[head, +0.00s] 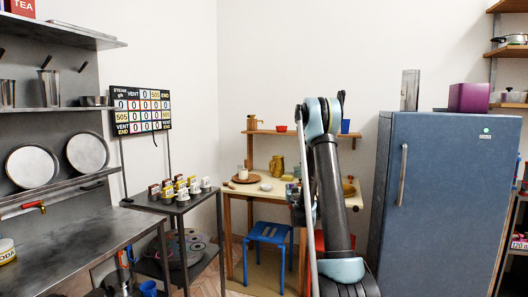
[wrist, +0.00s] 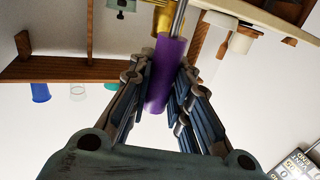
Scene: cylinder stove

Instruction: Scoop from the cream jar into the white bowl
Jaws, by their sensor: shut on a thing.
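My gripper (wrist: 160,85) is shut on a purple handle (wrist: 168,75) with a thin metal shaft; the tool's far end is out of the wrist view. In the head view my arm hides the gripper and tool. A small pale jar (head: 242,173), likely the cream jar, stands on a round wooden board (head: 251,180) at the left of the wooden table. A small white bowl (head: 266,187) sits on the table just right of the board. A white cylinder (wrist: 240,40) shows at the upper right of the wrist view; I cannot tell whether it is the jar.
A blue stool (head: 267,232) stands under the table. A blue fridge (head: 445,200) is close on the right.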

